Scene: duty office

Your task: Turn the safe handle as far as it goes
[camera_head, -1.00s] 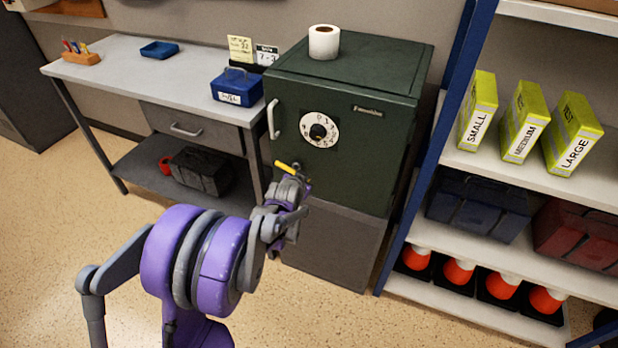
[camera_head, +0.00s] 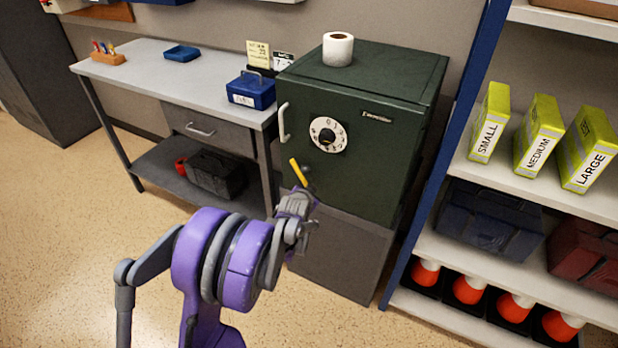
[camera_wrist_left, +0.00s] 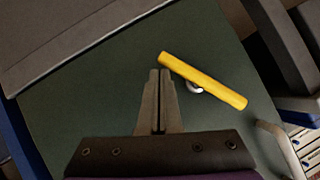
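The yellow safe handle (camera_head: 298,172) is a short bar on the front of the dark green safe (camera_head: 400,150), below the white dial (camera_head: 328,134). It slants steeply, upper end to the left, in the head view. My left gripper (camera_head: 301,194) is just below it. In the left wrist view, the yellow handle (camera_wrist_left: 205,82) lies diagonally on a silver hub, right of the fingertips. The left gripper's fingers (camera_wrist_left: 160,75) are together with nothing between them. The handle's upper-left end is close to the fingertips; I cannot tell if they touch. My right gripper is not in view.
A silver pull bar (camera_head: 284,122) is on the safe's left edge. A paper roll (camera_head: 338,49) stands on top. A desk (camera_head: 150,75) with a blue box (camera_head: 251,92) is left, a shelf unit (camera_head: 480,160) right. Open floor (camera_head: 70,240) lies in front.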

